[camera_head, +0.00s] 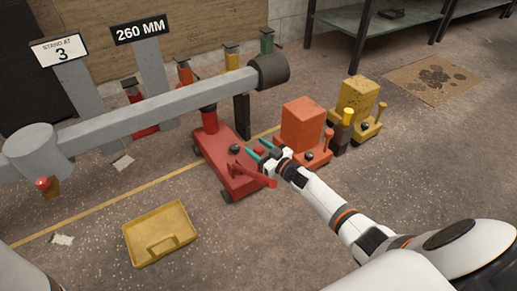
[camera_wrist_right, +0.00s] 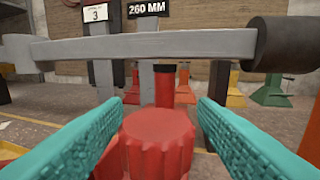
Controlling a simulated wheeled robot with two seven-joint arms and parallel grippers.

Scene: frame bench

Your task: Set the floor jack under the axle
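The grey axle (camera_head: 150,115) runs across the left and middle of the head view, with a dark hub (camera_head: 273,71) at its right end. The red floor jack (camera_head: 222,160) stands on the floor by the axle. Its red post (camera_head: 208,120) rises to the axle's underside; I cannot tell whether they touch. My right gripper (camera_head: 250,148) is over the jack, its teal fingers apart. In the right wrist view, a ribbed red knob (camera_wrist_right: 158,135) of the jack lies between the spread fingers, with no clear grip. My left gripper is not in view.
An orange machine (camera_head: 302,125) and a yellow one (camera_head: 357,96) stand right of the jack. A yellow tray (camera_head: 160,234) lies in front on the left. Signs reading 3 (camera_head: 59,49) and 260 MM (camera_head: 140,29) stand behind the axle. A shelf (camera_head: 370,20) is at the back.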

